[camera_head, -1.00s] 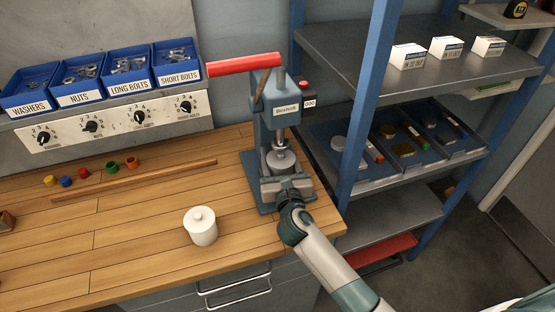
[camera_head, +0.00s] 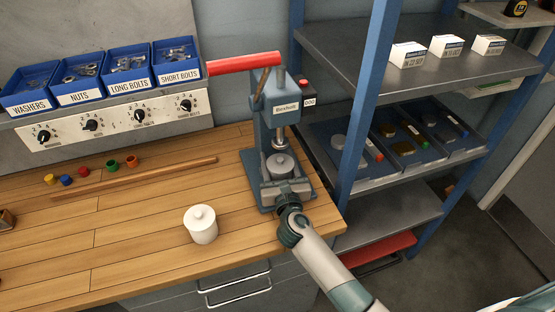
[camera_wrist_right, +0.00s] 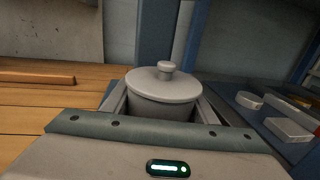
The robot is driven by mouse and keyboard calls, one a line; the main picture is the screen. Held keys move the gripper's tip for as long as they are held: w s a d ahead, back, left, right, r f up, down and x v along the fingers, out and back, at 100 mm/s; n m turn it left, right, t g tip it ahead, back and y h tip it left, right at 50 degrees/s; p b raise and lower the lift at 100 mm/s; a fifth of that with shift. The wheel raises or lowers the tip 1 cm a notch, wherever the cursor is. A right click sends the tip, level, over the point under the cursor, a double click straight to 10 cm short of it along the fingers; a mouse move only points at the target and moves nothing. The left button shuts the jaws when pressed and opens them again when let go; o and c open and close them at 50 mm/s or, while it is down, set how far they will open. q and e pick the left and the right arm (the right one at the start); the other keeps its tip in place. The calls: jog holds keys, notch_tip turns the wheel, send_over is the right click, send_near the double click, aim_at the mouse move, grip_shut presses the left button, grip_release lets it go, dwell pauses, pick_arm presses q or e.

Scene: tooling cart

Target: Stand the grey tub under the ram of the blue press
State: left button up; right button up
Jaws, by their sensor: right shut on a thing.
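The grey tub (camera_head: 280,164), a round pot with a knobbed lid, is at the blue press (camera_head: 285,108), below its ram (camera_head: 280,132). It also shows in the right wrist view (camera_wrist_right: 164,94), upright between the fingers. My right gripper (camera_head: 284,182) reaches in from the front and is shut on the tub. Its fingers lie on both sides of the tub. The tub's bottom is hidden, so I cannot tell whether it touches the press base (camera_head: 254,179). My left gripper is not in view.
A white lidded tub (camera_head: 201,226) stands on the wooden bench left of the press. The press's red handle (camera_head: 243,64) points left. A blue-post shelf (camera_head: 425,208) stands close on the right. Several small coloured caps and a wooden strip (camera_head: 135,179) lie further back.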

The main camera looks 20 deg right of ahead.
jog(key=shift+f, duration=0.15)
jog(key=o, duration=1.1)
jog(key=shift+o, duration=0.2)
jog(key=shift+s, duration=0.4)
jog(key=s, duration=0.3)
jog(key=s+a+b, duration=0.1)
jog(key=s, duration=0.3)
jog(key=s+b, duration=0.1)
jog(key=s, duration=0.3)
jog(key=shift+s+a, duration=0.1)
jog(key=shift+a, duration=0.15)
